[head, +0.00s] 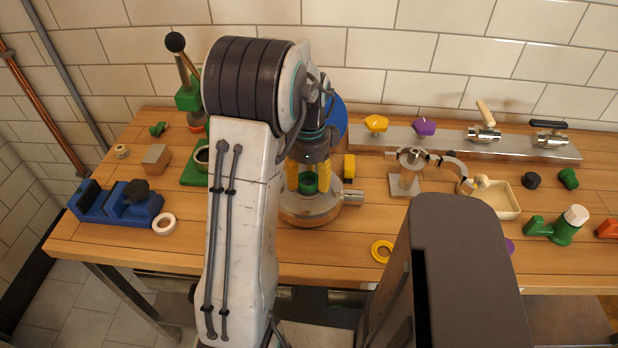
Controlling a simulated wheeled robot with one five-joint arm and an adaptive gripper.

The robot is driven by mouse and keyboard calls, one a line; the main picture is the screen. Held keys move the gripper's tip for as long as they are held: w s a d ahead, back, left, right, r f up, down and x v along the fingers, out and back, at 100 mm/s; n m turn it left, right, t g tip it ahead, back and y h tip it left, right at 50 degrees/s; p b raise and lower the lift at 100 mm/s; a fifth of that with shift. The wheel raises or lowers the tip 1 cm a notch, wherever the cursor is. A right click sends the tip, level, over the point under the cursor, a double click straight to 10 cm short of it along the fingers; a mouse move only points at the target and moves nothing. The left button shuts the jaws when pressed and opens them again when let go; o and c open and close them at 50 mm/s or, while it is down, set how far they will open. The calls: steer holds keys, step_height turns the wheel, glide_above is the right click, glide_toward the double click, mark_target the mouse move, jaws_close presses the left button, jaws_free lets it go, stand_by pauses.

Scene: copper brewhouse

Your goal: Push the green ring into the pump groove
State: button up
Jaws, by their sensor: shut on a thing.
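The green ring (308,187) is between the yellow fingers of my gripper (308,182), which points down and is shut on it. The ring is low over the middle of the round pump body (312,217), which has a grey spout (352,197) at its right. My fingers hide part of the ring and the pump's top. The groove is hidden, and I cannot tell whether the ring touches it.
A yellow block (349,167) stands close to the right of my gripper. A blue disc (338,116) is behind it. A metal rail (450,140) with handles and valves runs along the back. A yellow ring (381,251) lies near the front edge. A blue vise (112,205) is at left.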

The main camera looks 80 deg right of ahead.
mark_target(309, 180)
steer(key=shift+f+b, duration=0.5)
steer(key=shift+f, duration=0.2)
steer(key=o, duration=0.9)
steer(key=shift+r, duration=0.2)
steer(key=shift+r+p, duration=2.1)
steer(key=shift+r, duration=0.3)
step_height(309, 180, up, 12)
steer(key=shift+f, duration=0.1)
